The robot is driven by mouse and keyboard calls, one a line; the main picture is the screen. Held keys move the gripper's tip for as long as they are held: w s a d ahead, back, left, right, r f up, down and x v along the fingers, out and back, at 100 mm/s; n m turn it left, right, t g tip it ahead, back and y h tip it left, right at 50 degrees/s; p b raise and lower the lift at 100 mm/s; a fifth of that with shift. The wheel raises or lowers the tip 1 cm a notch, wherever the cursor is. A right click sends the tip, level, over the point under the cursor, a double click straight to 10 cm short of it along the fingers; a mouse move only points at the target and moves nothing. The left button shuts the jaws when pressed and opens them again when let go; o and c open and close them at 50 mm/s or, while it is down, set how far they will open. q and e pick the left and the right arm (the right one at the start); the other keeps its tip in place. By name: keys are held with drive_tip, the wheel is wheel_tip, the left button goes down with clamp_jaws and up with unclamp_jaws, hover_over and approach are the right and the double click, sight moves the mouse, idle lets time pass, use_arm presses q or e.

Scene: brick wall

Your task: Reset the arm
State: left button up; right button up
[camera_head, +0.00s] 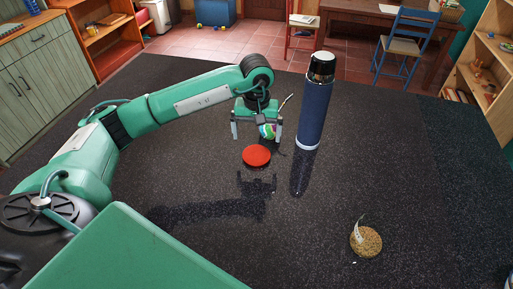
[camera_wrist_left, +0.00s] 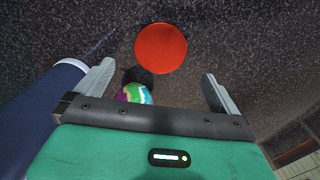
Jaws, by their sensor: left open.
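My left gripper (camera_head: 256,134) is in the middle of the head view, above the dark speckled tabletop (camera_head: 400,185). Its two fingers stand apart with nothing clamped between them, as the left wrist view (camera_wrist_left: 158,80) also shows. A small multicoloured round object (camera_head: 268,131) shows by the right finger in the head view; the gripper body partly hides it in the left wrist view (camera_wrist_left: 138,94). A flat red disc (camera_head: 257,155) lies on the table just in front of the gripper, and it shows whole in the wrist view (camera_wrist_left: 161,48). My right gripper is not in view.
A tall dark blue bottle (camera_head: 315,105) stands upright close to the right of the gripper. A round tan piece with a white upright part (camera_head: 366,240) sits at the front right. The table between and to the far right is clear. Chairs and shelves stand beyond.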

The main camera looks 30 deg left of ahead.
use_arm(q)
wheel_tip(320, 180, up, 4)
drive_tip(key=shift+r+b, duration=0.15)
drive_tip(key=shift+b, duration=0.15)
